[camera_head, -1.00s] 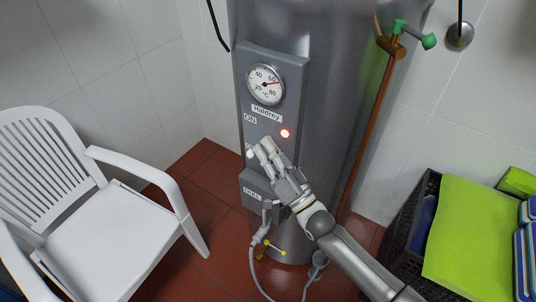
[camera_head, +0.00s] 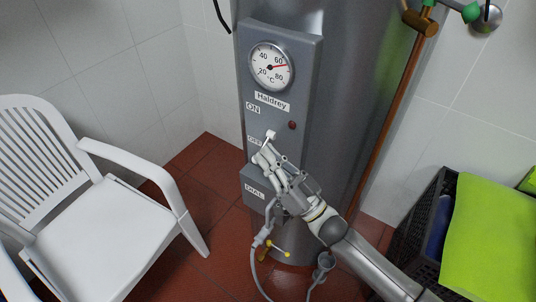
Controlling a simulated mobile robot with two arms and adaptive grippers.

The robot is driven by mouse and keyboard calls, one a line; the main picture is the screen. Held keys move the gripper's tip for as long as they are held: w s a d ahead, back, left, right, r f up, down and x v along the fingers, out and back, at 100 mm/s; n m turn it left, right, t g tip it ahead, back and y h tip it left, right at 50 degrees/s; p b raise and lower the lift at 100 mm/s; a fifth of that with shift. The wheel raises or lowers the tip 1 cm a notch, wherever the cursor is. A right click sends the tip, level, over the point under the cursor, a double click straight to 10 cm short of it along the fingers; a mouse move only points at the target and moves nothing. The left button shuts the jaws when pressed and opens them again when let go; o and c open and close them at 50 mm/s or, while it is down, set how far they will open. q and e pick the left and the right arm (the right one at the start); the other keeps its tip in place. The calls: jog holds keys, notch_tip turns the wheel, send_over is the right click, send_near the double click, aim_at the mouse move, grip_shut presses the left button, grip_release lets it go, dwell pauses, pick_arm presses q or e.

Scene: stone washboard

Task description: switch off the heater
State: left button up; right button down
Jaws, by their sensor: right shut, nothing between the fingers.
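The heater (camera_head: 360,100) is a grey metal cylinder with a control panel (camera_head: 285,40) on its front. The panel has a round temperature gauge (camera_head: 271,67), a "Haldrey" label, an ON label (camera_head: 253,108) and a partly covered OFF label (camera_head: 254,141). The indicator light (camera_head: 292,125) is dark red and unlit. A small white switch knob (camera_head: 270,134) shows beside the OFF label, just above my right gripper's fingers. My right gripper (camera_head: 264,157) is shut and empty in front of the lower panel; I cannot tell whether it touches the switch. My left gripper is out of view.
A white plastic chair (camera_head: 95,215) stands at the left. A black crate (camera_head: 405,240) with a green cloth (camera_head: 490,240) is at the right. A copper pipe (camera_head: 385,125) runs down beside the heater. Hoses and a yellow-handled valve (camera_head: 275,247) sit low below the panel.

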jog(key=shift+f, duration=0.1)
dwell(0.5)
jog(key=v, duration=1.2)
